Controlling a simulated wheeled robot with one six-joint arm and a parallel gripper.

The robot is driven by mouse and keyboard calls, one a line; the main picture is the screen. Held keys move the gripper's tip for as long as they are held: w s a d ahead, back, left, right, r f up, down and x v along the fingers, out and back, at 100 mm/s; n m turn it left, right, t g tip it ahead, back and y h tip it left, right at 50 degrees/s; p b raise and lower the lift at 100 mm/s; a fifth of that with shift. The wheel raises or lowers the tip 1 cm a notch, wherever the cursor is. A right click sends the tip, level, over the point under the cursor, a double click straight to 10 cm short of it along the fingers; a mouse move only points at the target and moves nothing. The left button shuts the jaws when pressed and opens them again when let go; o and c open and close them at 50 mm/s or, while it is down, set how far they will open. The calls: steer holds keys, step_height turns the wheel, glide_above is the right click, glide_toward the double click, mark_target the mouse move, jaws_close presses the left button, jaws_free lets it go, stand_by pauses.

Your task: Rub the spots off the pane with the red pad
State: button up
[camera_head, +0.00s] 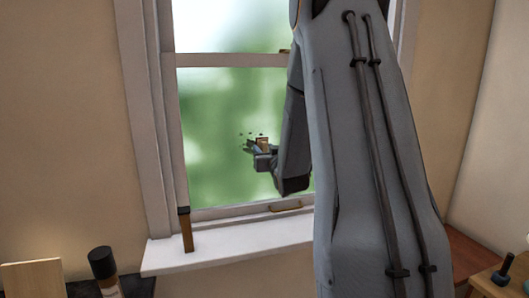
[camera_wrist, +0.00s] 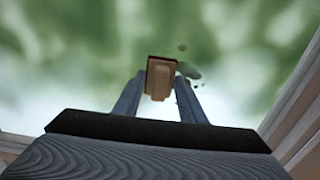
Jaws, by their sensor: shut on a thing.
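My gripper (camera_head: 262,150) is in front of the lower window pane (camera_head: 215,110). It is shut on a small block-like pad (camera_wrist: 160,78), tan with a darker reddish-brown edge; no clear red shows. The pad also shows in the head view (camera_head: 262,143). Several small dark spots (camera_head: 250,134) are on the pane just above and left of the pad. In the wrist view, spots (camera_wrist: 182,47) lie to the right of the pad, with a larger grey-green smear-like patch (camera_wrist: 188,70) beside its right edge. Whether the pad touches the glass I cannot tell.
A wooden stick-like thing with a dark top (camera_head: 186,230) stands on the white sill (camera_head: 230,245). A dark-capped bottle (camera_head: 103,265) and a pale board (camera_head: 32,278) are at the lower left. A wooden surface (camera_head: 515,275) is at right. My arm hides the pane's right side.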

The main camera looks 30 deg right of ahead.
steer(key=shift+w+a+b, duration=0.3)
steer(key=shift+w+a, duration=0.1)
steer(key=shift+a, duration=0.85)
steer(key=shift+w+a+b, duration=0.3)
steer(key=shift+w+a, duration=0.05)
steer(key=shift+a, duration=0.9)
steer(key=shift+w+a+b, duration=0.3)
steer(key=shift+w+a, duration=0.1)
steer(key=shift+a, duration=0.85)
steer(key=shift+s+r+p, duration=0.15)
steer(key=shift+r+p, duration=0.4)
steer(key=shift+r, duration=0.4)
steer(key=shift+s+d, duration=0.15)
steer(key=shift+d, duration=0.55)
steer(key=shift+s+d, duration=0.1)
steer(key=shift+d, duration=0.6)
steer(key=shift+s+d, duration=0.25)
steer(key=shift+d, duration=0.6)
steer(key=shift+s+d, duration=0.3)
steer(key=shift+d, duration=0.5)
steer(key=shift+s+d, duration=0.25)
steer(key=shift+d, duration=0.6)
steer(key=shift+v, duration=3)
steer(key=shift+s, duration=0.1)
steer(key=shift+p+v, duration=0.3)
steer(key=shift+v, duration=1.15)
